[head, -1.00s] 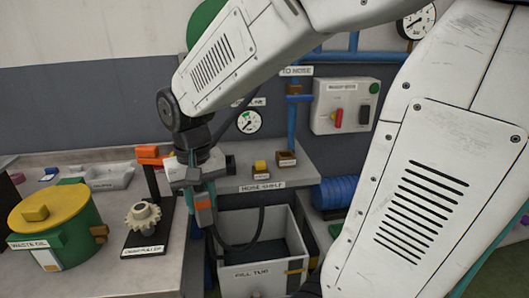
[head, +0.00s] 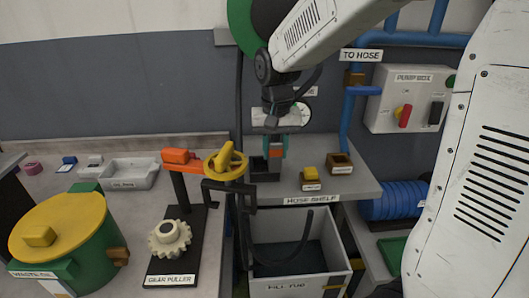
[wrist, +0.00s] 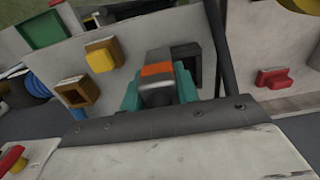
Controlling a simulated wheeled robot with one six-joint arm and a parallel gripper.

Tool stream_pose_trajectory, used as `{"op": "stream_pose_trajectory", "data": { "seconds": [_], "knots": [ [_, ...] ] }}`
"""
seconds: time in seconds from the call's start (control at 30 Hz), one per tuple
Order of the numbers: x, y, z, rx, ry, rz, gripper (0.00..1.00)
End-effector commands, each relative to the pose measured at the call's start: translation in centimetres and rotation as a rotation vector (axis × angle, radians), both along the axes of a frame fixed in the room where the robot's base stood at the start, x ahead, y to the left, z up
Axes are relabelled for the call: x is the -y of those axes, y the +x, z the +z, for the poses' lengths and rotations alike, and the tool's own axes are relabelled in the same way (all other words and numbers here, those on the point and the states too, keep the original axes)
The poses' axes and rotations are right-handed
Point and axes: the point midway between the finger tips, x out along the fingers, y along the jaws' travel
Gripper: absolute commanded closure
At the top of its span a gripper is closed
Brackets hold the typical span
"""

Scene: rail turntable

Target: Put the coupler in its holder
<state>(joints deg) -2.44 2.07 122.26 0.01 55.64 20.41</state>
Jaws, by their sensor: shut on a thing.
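My gripper (head: 275,146) has teal fingers, shut on a small orange-and-grey piece, which I take to be the coupler (head: 275,153). The orange part of the coupler also shows in the wrist view (wrist: 157,70), between the teal fingers. A dark open-topped block, which looks like the holder (head: 265,172), stands at the left end of the hose shelf (head: 345,192). It also shows in the wrist view (wrist: 187,52), just beyond the fingers. The coupler hangs at or just above the holder's back right edge. I cannot tell whether they touch. The coupler's lower end is hidden.
A yellow block (head: 311,173) and a brown open box (head: 340,161) sit right of the holder. The fill tub (head: 335,262) stands below with a black hose (head: 309,230). A gear puller with a gear (head: 170,238) and a yellow handwheel (head: 226,161) stand left.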

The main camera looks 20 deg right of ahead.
Motion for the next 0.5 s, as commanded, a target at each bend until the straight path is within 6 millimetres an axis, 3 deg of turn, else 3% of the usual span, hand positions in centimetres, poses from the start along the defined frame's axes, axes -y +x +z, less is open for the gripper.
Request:
{"op": "stream_pose_trajectory", "data": {
  "seconds": [0.1, 0.2, 0.37, 0.5],
  "knots": [
    [-0.5, 2.9, -0.4, -0.002, 0.000, 0.001, 0.98],
    [-0.8, 4.4, -0.5, -0.002, 0.000, 0.001, 0.98],
    [-0.9, 5.4, -0.7, -0.001, -0.001, 0.000, 0.98],
    [-1.0, 5.4, -2.0, -0.002, 0.000, 0.000, 0.98]
  ]
}}
